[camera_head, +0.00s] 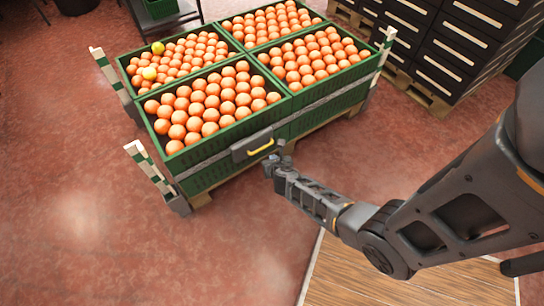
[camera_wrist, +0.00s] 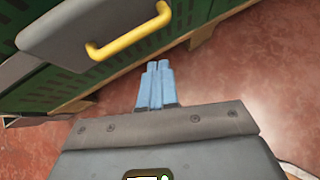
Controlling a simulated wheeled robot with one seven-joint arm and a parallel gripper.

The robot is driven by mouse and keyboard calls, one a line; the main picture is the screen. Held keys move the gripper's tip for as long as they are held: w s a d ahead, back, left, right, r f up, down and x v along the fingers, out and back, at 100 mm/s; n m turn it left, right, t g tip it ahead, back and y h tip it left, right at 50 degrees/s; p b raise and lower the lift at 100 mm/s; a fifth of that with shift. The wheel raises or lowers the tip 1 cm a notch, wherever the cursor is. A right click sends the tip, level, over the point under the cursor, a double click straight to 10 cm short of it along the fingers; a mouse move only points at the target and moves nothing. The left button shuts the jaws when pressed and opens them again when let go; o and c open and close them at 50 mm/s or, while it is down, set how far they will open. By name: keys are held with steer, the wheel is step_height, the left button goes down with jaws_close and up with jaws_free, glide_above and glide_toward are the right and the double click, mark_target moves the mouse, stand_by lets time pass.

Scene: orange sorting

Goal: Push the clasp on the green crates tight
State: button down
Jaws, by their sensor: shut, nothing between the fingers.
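Green crates (camera_head: 228,172) full of oranges stand together on a low pallet in the head view. A grey strap band runs around them, with a dark grey clasp (camera_head: 252,146) on the near side. The clasp has a yellow handle (camera_head: 261,147). In the wrist view the clasp (camera_wrist: 75,22) fills the upper left, and its yellow handle (camera_wrist: 128,36) sticks out toward me. My gripper (camera_head: 272,160) is just below and right of the handle. Its blue fingers (camera_wrist: 157,70) are shut together and empty, and they look apart from the handle.
Upright corner posts with green and white stripes (camera_head: 149,166) stand at the crate corners. Stacks of black crates (camera_head: 450,45) stand on pallets at the upper right. A dark rack (camera_head: 165,18) is behind. The red floor is clear at left and front.

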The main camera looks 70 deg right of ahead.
steer(key=s+a+r+p, duration=0.4)
steer(key=s+r, duration=0.2)
steer(key=s, duration=0.1)
steer(key=shift+a+r+p, duration=0.15)
steer(key=shift+a+p, duration=0.2)
steer(key=shift+p, duration=0.05)
steer(key=s+a+r+m+t+y+p, duration=0.2)
steer(key=s+a+r+m+y+p, duration=0.15)
steer(key=a+r+m, duration=0.55)
steer(key=s+a+r+m+t+y+p, duration=0.25)
steer(key=s+a+r, duration=0.3)
steer(key=r, duration=0.65)
steer(key=s+a+r+m+t+p, duration=0.1)
steer(key=a+r+m+p, duration=0.1)
steer(key=r, duration=0.8)
steer(key=s+a+r+m+t+y+p, duration=0.1)
steer(key=a+r+m+t, duration=0.1)
steer(key=a+r+m, duration=0.2)
steer(key=s+a+r+m+t+y+p, duration=0.1)
steer(key=a+r+m, duration=0.3)
steer(key=r, duration=1.3)
steer(key=m+p, duration=0.1)
steer(key=m, duration=0.2)
steer(key=shift+s+r+p, duration=0.25)
steer(key=shift+s+p, duration=0.05)
steer(key=shift+s, duration=0.1)
steer(key=shift+m+t, duration=0.25)
